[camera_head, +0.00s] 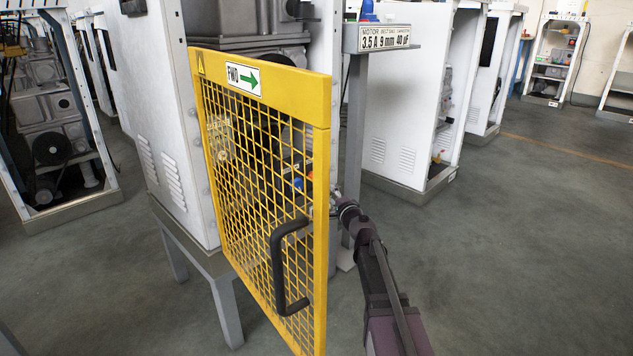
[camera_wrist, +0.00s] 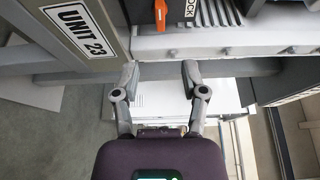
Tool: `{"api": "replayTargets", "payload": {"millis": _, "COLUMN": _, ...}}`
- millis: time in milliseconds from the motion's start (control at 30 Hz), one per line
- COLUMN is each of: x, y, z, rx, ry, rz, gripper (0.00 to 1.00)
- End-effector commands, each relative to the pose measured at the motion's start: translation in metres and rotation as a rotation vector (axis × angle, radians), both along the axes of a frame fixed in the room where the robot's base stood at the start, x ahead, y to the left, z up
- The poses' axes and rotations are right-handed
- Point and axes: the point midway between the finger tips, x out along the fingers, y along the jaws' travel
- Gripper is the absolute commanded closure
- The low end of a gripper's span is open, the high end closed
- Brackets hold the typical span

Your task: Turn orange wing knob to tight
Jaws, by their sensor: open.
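An orange part (camera_wrist: 160,14), which looks like the wing knob, shows at the top edge of the wrist view and is partly cut off there. It points roughly up and down in that picture. A small orange spot (camera_head: 309,187) shows through the yellow mesh in the head view, too small to make out. My gripper (camera_wrist: 160,70) is open and empty. Its fingertips are below the orange part in the wrist view, apart from it. In the head view, my gripper is beside the yellow door's right edge, partly hidden.
The yellow mesh door (camera_head: 320,240) with a black handle (camera_head: 277,268) stands open close to my arm. A white label, cut off to read "OCK" (camera_wrist: 190,10), is beside the orange part. A "UNIT 23" plate (camera_wrist: 80,30) is at left. Open floor (camera_head: 510,240) lies right.

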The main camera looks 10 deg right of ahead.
Motion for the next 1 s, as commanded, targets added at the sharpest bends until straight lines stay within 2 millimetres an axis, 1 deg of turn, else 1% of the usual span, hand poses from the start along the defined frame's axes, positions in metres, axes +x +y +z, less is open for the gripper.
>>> {"api": "replayTargets", "payload": {"millis": 267, "x": 0.001, "y": 0.000, "z": 0.000, "rx": -0.001, "ry": 0.000, "rz": 0.001, "gripper": 0.44}}
{"api": "replayTargets", "payload": {"millis": 467, "x": 0.011, "y": 0.002, "z": 0.000, "rx": -0.002, "ry": 0.000, "rz": 0.001, "gripper": 0.44}}
{"api": "replayTargets", "payload": {"millis": 667, "x": 0.033, "y": 0.007, "z": 0.000, "rx": -0.002, "ry": 0.000, "rz": 0.001, "gripper": 0.44}}
{"api": "replayTargets", "payload": {"millis": 1000, "x": 0.083, "y": 0.019, "z": 0.000, "rx": -0.002, "ry": 0.000, "rz": 0.002, "gripper": 0.44}}
